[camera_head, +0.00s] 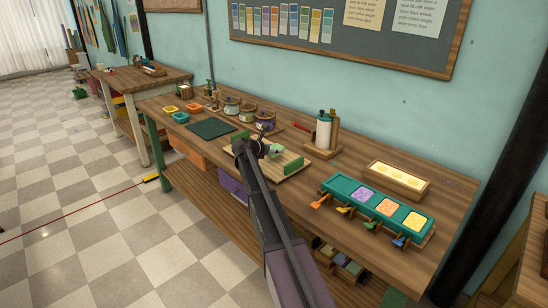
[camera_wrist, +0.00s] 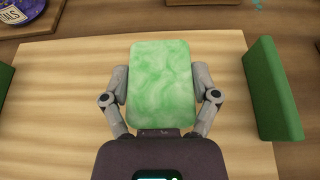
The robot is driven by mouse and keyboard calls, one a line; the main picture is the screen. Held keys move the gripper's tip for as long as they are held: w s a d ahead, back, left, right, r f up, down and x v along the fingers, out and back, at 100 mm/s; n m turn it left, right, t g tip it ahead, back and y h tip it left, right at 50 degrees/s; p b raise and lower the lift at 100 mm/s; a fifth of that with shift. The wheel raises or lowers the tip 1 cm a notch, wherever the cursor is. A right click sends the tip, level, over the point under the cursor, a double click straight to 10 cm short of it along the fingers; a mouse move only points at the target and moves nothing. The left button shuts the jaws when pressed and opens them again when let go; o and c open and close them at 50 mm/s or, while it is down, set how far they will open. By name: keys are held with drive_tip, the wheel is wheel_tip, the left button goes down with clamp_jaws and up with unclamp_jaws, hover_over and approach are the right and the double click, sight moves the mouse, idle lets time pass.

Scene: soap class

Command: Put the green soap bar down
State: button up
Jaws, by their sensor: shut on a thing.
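A green marbled soap bar (camera_wrist: 160,85) is between the two fingers of my gripper (camera_wrist: 160,95) in the wrist view. The fingers press on its left and right sides. Below it is a pale wooden board (camera_wrist: 65,75) with a dark green upright block (camera_wrist: 272,88) on the right and part of another at the left edge. I cannot tell whether the bar touches the board. In the head view my gripper (camera_head: 258,150) is over the pale board (camera_head: 291,157) on the bench, and the arm hides part of the board.
On the bench (camera_head: 340,175), a dark green mat (camera_head: 212,129) lies left of the board. Several jars (camera_head: 232,105) stand behind it. A bottle rack (camera_head: 324,131) is behind right. A teal tray with coloured squares (camera_head: 378,205) and a wooden tray of yellow pieces (camera_head: 398,178) are at right.

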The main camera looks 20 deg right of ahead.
sight(274, 160)
drive_tip(key=shift+f+b, duration=1.35)
drive_tip(key=shift+f, duration=0.25)
drive_tip(key=shift+f, duration=0.1)
drive_tip(key=o, duration=1)
drive_tip(key=shift+o, duration=0.2)
drive_tip(key=shift+r, duration=0.25)
drive_tip(key=p+v, duration=0.4)
drive_tip(key=v, duration=0.6)
drive_tip(key=shift+s+a+r, duration=0.2)
drive_tip(key=shift+s+a+r+p, duration=0.2)
drive_tip(key=shift+a+p, duration=0.15)
drive_tip(key=shift+a, duration=0.35)
